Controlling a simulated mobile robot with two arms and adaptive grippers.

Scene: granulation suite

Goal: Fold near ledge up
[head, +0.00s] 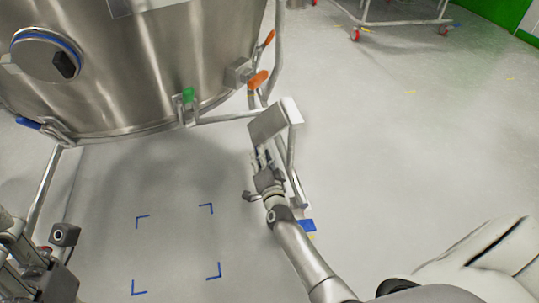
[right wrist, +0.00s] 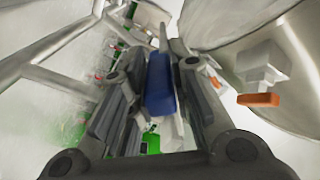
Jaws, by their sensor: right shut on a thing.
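A small grey-white ledge (head: 268,122) is on the metal tube frame beside the big steel vessel, in the middle of the head view. My right gripper (head: 262,160) is at its lower edge, reaching up from below. In the right wrist view, a blue grip piece (right wrist: 160,84) sits between the two fingers, and my right gripper (right wrist: 160,95) is shut on it. The fingers hide part of the blue piece, and its join to the ledge is unclear. My left gripper (head: 50,268) shows partly at the lower left, away from the ledge; its fingers cannot be made out.
The steel vessel (head: 150,60) fills the upper left, with an orange-handled valve (head: 257,80) and a green-capped fitting (head: 188,95) close to the ledge. Blue corner marks (head: 206,207) are on the floor. Open floor lies to the right, with a wheeled cart (head: 395,20) at the back.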

